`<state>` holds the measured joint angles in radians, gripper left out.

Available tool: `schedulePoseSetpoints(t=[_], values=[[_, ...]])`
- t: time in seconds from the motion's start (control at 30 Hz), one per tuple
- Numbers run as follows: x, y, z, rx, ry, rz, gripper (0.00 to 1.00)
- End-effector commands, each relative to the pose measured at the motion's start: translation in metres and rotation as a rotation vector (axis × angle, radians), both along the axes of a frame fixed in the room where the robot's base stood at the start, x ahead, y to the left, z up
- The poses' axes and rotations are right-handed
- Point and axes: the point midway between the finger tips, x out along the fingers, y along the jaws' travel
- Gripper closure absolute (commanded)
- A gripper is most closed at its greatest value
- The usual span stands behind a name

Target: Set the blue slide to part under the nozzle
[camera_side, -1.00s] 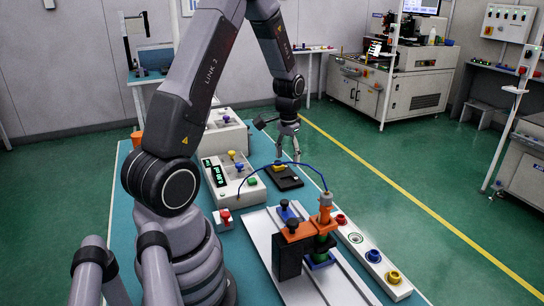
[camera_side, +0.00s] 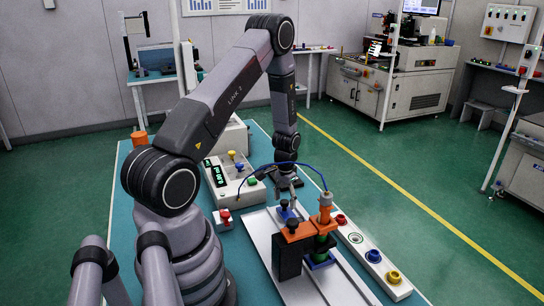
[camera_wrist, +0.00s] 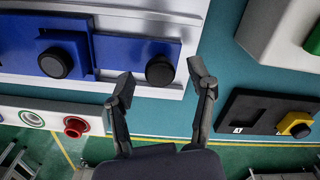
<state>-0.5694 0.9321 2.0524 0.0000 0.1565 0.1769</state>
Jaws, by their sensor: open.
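The blue slide (camera_side: 291,215) shows partly in the side view at the far end of the white rail. In the wrist view, a flat blue plate (camera_wrist: 125,52) bears a black knob (camera_wrist: 160,70), and a raised blue block with another black knob (camera_wrist: 57,63) adjoins it. My gripper (camera_side: 289,188) is open and empty, near the rail's far end. Its fingertips (camera_wrist: 160,76) appear either side of the plate's knob, apart from it; the height gap is unclear. The orange nozzle (camera_side: 325,205) stands nearer the camera, above a green part (camera_side: 323,243).
A black tray (camera_wrist: 243,113) with a yellow knobbed piece (camera_wrist: 295,124) lies beyond the rail. A control box (camera_side: 240,187) stands left of it. A white strip (camera_side: 385,275) with coloured rings runs along the right. A blue cable (camera_side: 300,165) arches near my gripper.

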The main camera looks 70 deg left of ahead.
Motion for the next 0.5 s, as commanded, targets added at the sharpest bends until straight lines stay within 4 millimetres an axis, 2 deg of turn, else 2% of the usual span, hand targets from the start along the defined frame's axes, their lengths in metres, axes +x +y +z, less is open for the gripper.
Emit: schedulePoseSetpoints(t=[0.27, 0.5], values=[[0.0, 0.0, -0.0022, 0.0, 0.0, 0.0, 0.44], [-0.0001, 0.0, -0.0019, 0.0, 0.0, 0.0, 0.73]])
